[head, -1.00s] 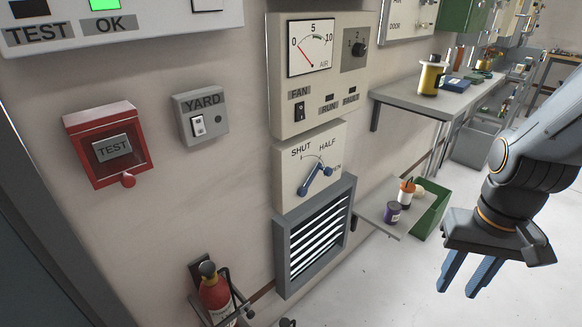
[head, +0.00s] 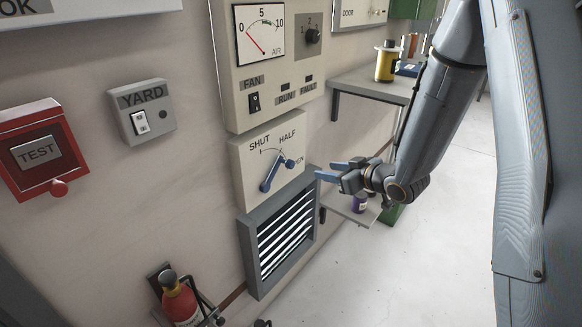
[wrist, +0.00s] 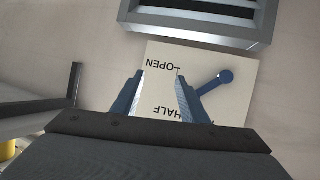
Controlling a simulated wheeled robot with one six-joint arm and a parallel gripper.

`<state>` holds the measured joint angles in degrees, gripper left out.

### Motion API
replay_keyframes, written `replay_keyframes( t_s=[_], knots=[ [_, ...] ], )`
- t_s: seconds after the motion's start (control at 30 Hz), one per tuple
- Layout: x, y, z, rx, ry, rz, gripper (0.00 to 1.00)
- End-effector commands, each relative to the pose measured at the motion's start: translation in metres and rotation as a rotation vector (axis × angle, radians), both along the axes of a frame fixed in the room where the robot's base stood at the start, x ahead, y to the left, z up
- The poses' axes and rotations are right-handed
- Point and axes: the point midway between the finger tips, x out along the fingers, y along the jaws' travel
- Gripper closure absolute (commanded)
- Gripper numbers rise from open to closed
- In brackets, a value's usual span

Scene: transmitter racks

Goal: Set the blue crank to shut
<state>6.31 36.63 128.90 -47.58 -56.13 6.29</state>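The blue crank (head: 271,175) is on a cream panel (head: 244,172) lettered SHUT, HALF and OPEN. Its arm slants from a round hub at lower left up to a knob at upper right, on the HALF-to-OPEN side, away from SHUT. My gripper (head: 320,170) is open and empty, just right of the panel, its blue fingers pointing left at the knob with a gap visible. In the wrist view the panel is upside down. The crank (wrist: 224,78) runs behind the right finger of my gripper (wrist: 160,78), which hides its knob end. SHUT is hidden there.
A louvred vent (head: 247,240) sits directly below the panel, and the fan box (head: 227,100) with its gauge above. A small shelf (head: 343,209) with a purple jar (head: 360,202) is below my gripper. A fire extinguisher (head: 181,302) hangs at lower left.

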Motion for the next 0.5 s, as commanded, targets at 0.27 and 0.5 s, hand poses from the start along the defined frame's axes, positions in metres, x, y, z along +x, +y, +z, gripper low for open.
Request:
replay_keyframes(
  t_s=[0.27, 0.5],
  knots=[
    [-0.018, 0.046, 0.005, 0.294, -0.177, 0.253, 0.60],
    [-0.024, 0.059, 0.012, 0.372, -0.214, 0.313, 0.60]
  ],
)
